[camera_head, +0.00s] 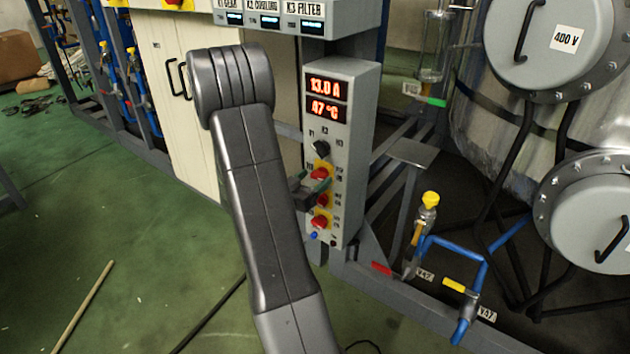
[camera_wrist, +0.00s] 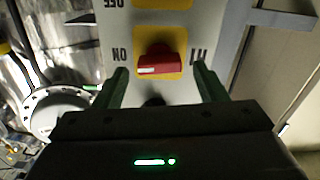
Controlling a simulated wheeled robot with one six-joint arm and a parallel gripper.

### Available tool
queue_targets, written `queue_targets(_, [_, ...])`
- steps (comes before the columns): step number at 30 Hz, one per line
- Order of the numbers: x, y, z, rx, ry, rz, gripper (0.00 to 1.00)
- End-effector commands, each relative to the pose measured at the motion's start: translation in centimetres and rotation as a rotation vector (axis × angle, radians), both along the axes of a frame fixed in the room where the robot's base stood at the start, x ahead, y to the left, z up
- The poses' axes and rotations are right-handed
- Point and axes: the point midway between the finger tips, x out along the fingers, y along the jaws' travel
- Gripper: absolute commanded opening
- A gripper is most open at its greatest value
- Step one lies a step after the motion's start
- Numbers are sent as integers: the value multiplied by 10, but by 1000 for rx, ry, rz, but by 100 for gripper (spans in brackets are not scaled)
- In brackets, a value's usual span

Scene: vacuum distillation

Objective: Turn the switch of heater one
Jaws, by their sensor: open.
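The grey control panel (camera_head: 345,140) stands upright with a black rotary knob (camera_head: 321,149) and red switches on yellow plates below it. The upper red switch (camera_head: 320,173) is at my gripper (camera_head: 311,186). In the wrist view, which shows the panel upside down, a red switch (camera_wrist: 160,62) on a yellow plate lies between the two green fingers of my gripper (camera_wrist: 161,72).
Two more red switches sit lower, the middle one (camera_head: 322,200) and the bottom one (camera_head: 319,222). The display (camera_head: 326,97) reads 13.0 A and 47 °C. A yellow-topped valve (camera_head: 430,199) and blue pipes are at right.

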Motion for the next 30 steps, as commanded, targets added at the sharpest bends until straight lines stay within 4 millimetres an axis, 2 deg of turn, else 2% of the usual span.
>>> queue_targets(6, [11, -9, 0, -1, 1, 0, 65])
queue_targets(14, [12, -9, 0, -1, 1, 1, 65])
queue_targets(21, [12, -9, 0, 0, 0, 1, 21])
queue_targets(30, [11, -9, -2, 98, -70, 0, 21])
